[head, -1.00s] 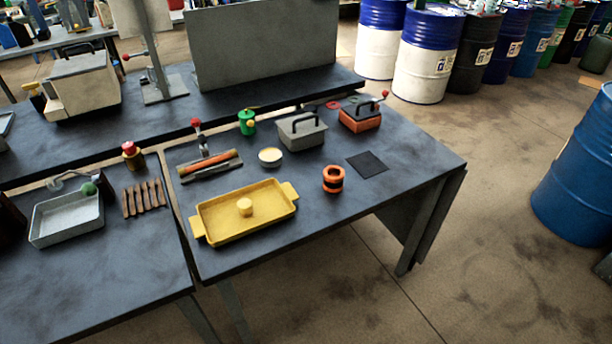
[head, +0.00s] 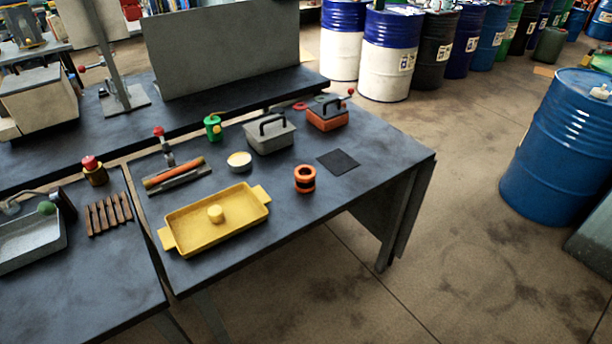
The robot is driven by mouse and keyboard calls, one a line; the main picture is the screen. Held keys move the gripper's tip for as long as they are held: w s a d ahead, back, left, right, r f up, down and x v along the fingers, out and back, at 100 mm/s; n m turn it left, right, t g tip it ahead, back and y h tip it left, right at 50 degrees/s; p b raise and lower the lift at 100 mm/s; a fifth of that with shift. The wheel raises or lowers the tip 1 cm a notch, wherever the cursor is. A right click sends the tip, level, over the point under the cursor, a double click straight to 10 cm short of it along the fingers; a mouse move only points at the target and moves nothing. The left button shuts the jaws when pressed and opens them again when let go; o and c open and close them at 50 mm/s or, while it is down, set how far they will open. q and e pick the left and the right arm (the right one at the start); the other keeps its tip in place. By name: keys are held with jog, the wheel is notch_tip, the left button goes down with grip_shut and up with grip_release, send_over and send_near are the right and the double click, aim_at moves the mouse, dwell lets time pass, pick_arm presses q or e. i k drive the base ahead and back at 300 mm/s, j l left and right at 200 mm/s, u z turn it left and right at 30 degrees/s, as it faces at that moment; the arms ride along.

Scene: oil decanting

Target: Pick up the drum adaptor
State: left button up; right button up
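An orange ring-shaped fitting with a black band (head: 305,179), likely the drum adaptor, stands upright on the dark table (head: 372,208). It is right of the yellow tray (head: 185,232) and left of a flat black square pad (head: 338,161). Its top is open and nothing touches it. Neither of my grippers shows in the head view.
Behind the fitting stand a grey handled box (head: 270,136), an orange handled box (head: 327,117), a cream-topped round tin (head: 239,161) and a green can (head: 213,127). Blue drum (head: 560,150) stands on the floor at right. The table's front right corner is bare.

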aim_at(305, 179)
jog(key=i+l+u, duration=0.1)
jog(key=u, duration=0.4)
jog(key=l+u, duration=0.25)
jog(key=u, duration=0.25)
jog(key=i+l+u, duration=0.1)
jog(key=l+u, duration=0.3)
jog(key=l, duration=0.8)
jog(key=l+u, duration=0.4)
jog(key=l, duration=0.8)
jog(key=k, duration=0.05)
